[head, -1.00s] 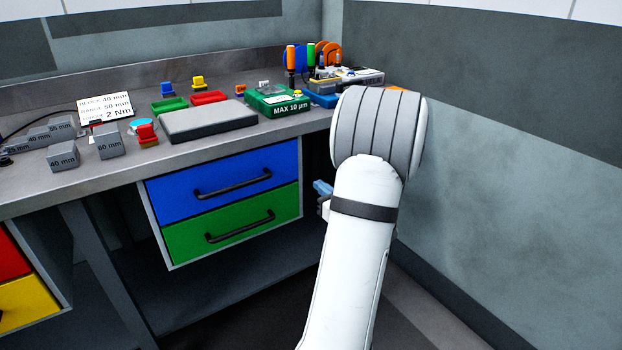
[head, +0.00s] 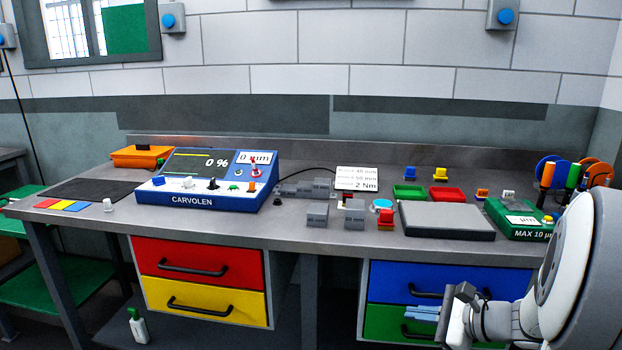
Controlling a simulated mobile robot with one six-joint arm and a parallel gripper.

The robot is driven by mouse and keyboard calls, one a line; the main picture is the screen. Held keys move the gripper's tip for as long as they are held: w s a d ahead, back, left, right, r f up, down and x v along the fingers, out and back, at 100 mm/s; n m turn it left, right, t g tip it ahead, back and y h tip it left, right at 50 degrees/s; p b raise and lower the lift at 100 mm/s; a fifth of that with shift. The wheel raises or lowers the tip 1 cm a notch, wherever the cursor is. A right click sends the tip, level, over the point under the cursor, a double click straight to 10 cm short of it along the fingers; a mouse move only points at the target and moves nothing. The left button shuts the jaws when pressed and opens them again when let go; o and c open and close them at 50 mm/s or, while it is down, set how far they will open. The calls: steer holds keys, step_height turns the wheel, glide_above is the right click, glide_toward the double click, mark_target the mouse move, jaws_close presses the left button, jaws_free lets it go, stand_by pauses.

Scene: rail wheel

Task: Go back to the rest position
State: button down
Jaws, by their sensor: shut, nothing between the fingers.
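My gripper (head: 422,313) shows at the lower right of the head view, with light blue fingers pointing left. Its fingers are together and nothing is held between them. It is in front of the blue drawer (head: 390,283) and green drawer (head: 380,322), below the bench top, and covers part of them. I cannot tell how far it is from the drawer fronts. My white arm fills the lower right corner and hides the bench's right end.
The grey workbench (head: 330,238) runs across the view. It carries a blue CARVOLEN console (head: 205,190), grey blocks (head: 318,213), a grey plate (head: 445,218) and a green MAX 10 µm box (head: 515,220). Red (head: 235,262) and yellow (head: 245,300) drawers are shut. A bottle (head: 138,326) stands below.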

steer(key=s+a+r+n+g+h+p, duration=0.2)
steer(key=s+a+r+n+g+p, duration=0.45)
steer(key=a+n, duration=0.4)
steer(key=s+r+n+h+p, duration=0.5)
steer(key=s+n, duration=0.3)
steer(key=n, duration=0.3)
steer(key=shift+r+h, duration=0.8)
steer(key=shift+r, duration=0.05)
steer(key=shift+g, duration=0.25)
